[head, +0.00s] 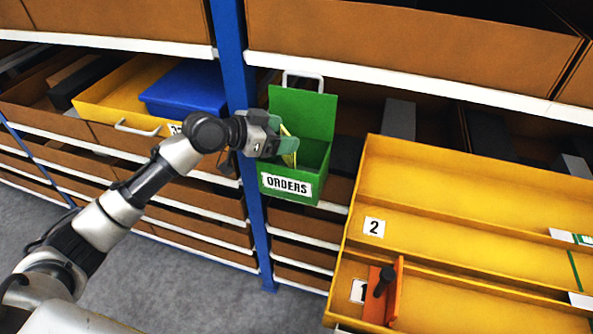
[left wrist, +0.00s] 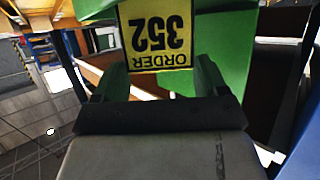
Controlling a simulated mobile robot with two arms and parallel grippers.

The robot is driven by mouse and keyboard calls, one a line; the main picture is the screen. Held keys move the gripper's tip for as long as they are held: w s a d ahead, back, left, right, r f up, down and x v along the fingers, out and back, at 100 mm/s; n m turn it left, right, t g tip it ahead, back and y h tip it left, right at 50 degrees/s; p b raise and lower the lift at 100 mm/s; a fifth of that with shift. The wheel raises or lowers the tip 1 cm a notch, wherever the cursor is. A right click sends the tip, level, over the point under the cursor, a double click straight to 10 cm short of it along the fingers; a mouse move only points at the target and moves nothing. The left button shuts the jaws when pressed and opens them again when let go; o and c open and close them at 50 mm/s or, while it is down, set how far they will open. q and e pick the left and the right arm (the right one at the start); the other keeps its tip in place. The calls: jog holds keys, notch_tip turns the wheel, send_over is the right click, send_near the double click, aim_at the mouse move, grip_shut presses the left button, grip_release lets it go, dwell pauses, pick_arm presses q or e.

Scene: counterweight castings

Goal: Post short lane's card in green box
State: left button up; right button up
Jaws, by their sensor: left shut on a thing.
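My left gripper (head: 287,146) is shut on a yellow card (head: 291,158) and holds it at the open top of the green box. In the left wrist view the card (left wrist: 157,35) reads "ORDER 352", upside down, between the two fingers. The green box (head: 313,193) carries an "ORDERS" label on its front, and its lid stands open behind. The gripper covers part of the box's opening, so I cannot tell how far inside the card's lower edge is. My right gripper is not in view.
A yellow tray with lanes (head: 437,229) stands at the right, with a "2" label and an orange divider (head: 397,290) with a black knob. A blue upright (head: 232,60) stands close left of the box. A yellow drawer (head: 100,95) holds a blue bin (head: 186,92).

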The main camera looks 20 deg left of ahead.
pick_arm(q)
jog(key=o, duration=1.1)
jog(key=shift+o, duration=0.2)
jog(key=shift+s+a, duration=0.15)
jog(key=shift+a, duration=0.05)
jog(key=b+v, duration=0.4)
jog(key=v, duration=0.6)
jog(key=shift+r, duration=0.2)
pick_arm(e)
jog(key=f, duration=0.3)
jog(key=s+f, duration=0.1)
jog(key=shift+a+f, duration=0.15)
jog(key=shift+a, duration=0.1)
pick_arm(q)
jog(key=shift+f, duration=0.1)
